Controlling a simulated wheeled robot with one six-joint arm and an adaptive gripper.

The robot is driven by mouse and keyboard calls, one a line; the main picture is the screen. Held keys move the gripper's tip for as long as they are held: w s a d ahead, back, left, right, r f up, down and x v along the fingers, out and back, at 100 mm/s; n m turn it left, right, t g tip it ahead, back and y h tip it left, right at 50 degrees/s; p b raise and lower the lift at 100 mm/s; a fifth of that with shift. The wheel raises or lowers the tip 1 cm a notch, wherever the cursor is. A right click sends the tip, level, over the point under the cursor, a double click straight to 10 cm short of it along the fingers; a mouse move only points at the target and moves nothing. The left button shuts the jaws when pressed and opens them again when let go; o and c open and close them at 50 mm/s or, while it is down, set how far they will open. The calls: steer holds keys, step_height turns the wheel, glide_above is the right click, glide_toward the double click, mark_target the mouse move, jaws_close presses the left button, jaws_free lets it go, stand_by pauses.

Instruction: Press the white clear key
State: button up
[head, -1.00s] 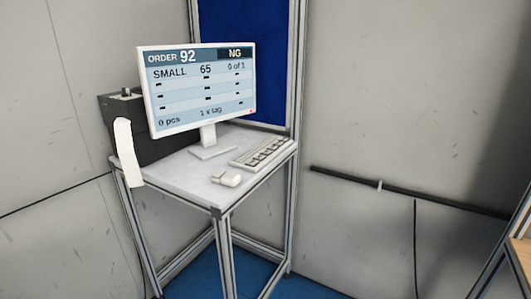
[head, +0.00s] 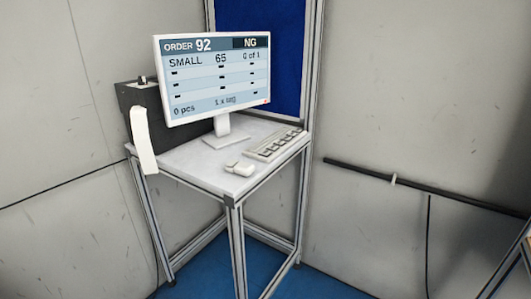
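A small white device (head: 239,169) lies near the front edge of the table top. A light keyboard (head: 275,145) lies behind it to the right. I cannot tell from this distance whether either one carries the white clear key. A monitor (head: 213,80) stands on the table and reads order 92, NG, SMALL 65, 0 of 1, 0 pcs, 1 x tag. My gripper is not in view.
The table (head: 190,160) is white-topped on a metal frame. A black box (head: 138,98) with a white strip (head: 143,140) hanging down stands at its left. Grey walls and a blue panel (head: 258,60) are behind. A dark rail (head: 360,172) runs along the right wall. Blue floor (head: 215,270) shows below.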

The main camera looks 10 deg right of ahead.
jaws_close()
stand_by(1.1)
